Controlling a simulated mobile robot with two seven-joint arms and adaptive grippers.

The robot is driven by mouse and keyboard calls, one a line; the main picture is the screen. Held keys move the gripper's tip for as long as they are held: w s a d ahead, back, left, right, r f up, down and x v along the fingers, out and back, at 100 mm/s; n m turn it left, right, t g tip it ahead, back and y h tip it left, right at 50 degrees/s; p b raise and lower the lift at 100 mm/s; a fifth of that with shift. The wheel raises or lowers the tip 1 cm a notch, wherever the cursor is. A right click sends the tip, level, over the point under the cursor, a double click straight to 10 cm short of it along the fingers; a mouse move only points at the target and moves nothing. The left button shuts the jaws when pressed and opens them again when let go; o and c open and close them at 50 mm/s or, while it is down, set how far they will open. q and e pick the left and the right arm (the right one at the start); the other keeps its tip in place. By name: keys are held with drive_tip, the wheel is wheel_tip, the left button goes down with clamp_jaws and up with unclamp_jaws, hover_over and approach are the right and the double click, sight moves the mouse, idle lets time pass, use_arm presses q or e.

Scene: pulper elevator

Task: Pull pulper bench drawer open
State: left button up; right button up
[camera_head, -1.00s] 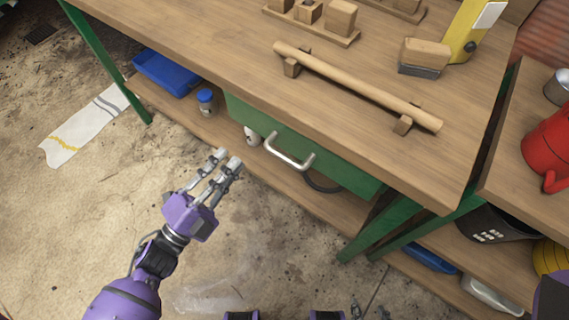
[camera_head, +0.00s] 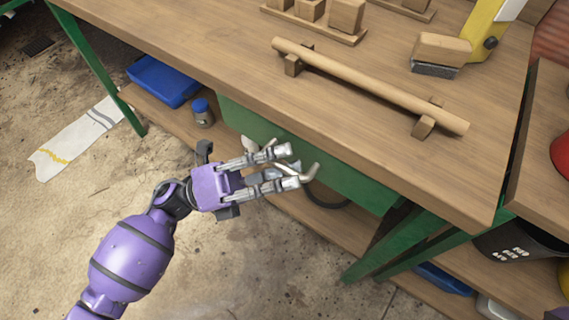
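The pulper bench drawer has a green front (camera_head: 345,180) under the edge of the wooden bench top and looks closed. Its metal bar handle (camera_head: 311,174) is mostly hidden behind my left gripper's fingers; its right end shows just past the fingertips. My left gripper (camera_head: 287,167) is open, with a clear gap between its two fingers, which point right toward the handle. The fingertips overlap the handle in the picture; I cannot tell whether they touch it. My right gripper is not in view.
The bench top (camera_head: 230,50) overhangs the drawer and holds a wooden roller (camera_head: 370,85) and several blocks. A blue tray (camera_head: 163,80) and a blue-lidded jar (camera_head: 202,113) sit on the lower shelf. Open floor (camera_head: 240,265) lies in front.

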use_arm(q)
drive_tip(key=shift+d+r, duration=0.1)
drive_tip(key=shift+d, duration=0.1)
drive_tip(key=shift+c, duration=0.2)
clamp_jaws()
